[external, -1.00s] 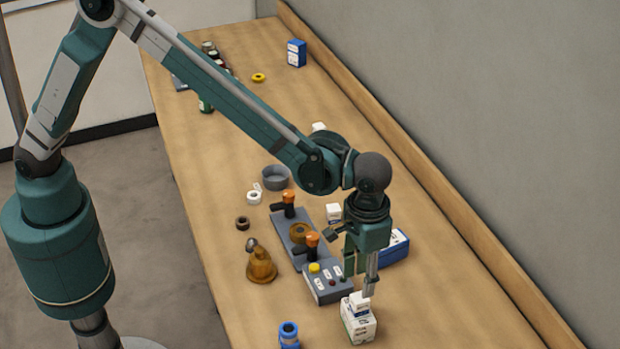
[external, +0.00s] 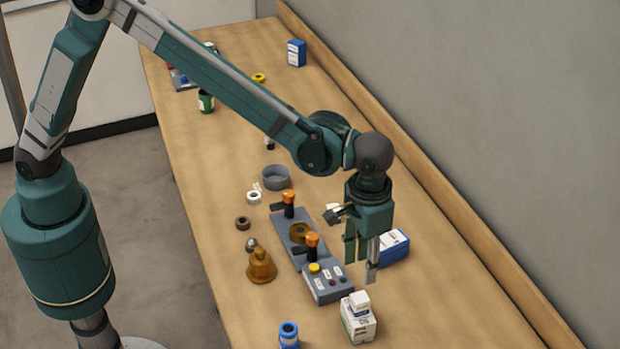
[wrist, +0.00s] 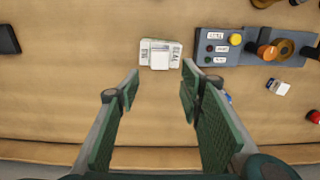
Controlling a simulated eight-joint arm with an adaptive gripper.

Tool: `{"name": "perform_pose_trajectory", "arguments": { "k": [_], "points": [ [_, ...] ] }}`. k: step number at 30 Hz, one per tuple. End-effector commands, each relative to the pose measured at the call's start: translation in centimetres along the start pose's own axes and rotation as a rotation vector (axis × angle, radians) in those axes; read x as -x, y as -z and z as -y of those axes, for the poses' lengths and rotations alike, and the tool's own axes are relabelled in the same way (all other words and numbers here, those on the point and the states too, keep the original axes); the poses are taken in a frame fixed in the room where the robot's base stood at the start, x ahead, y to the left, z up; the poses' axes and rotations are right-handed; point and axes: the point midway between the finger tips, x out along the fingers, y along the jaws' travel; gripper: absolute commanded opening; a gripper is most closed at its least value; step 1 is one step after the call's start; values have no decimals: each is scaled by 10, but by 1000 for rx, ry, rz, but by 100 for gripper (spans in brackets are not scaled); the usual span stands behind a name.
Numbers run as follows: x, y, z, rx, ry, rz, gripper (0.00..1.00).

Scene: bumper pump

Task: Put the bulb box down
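A small white bulb box (external: 359,300) rests on top of a larger white box with green marks (external: 358,325) near the front of the bench. In the wrist view the small box (wrist: 160,58) sits over the middle of the larger box (wrist: 146,52), ahead of the fingertips. My gripper (external: 362,262) is above and behind the boxes in the external view, apart from them. In the wrist view its two fingers (wrist: 160,80) are spread wide with nothing between them.
A grey control panel (external: 327,287) with levers stands left of the boxes. A blue and white box (external: 394,246) lies behind my gripper. A brass bell-shaped part (external: 261,266) and a blue cylinder (external: 289,335) stand further left. Bench to the right is clear.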

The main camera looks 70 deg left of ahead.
Motion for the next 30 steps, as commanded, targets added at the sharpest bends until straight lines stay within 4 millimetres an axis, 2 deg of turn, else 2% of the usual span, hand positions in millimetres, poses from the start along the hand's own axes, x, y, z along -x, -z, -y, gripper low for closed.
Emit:
{"name": "perform_pose_trajectory", "arguments": {
  "k": [8, 14, 20, 30],
  "points": [
    [1, 0, 1, 0, 0, -1, 37],
    [11, 1, 14, 1, -7, -9, 37],
    [36, 2, 47, 3, -23, -32, 37],
    [90, -4, 129, 3, -58, -93, 37]
  ]
}}
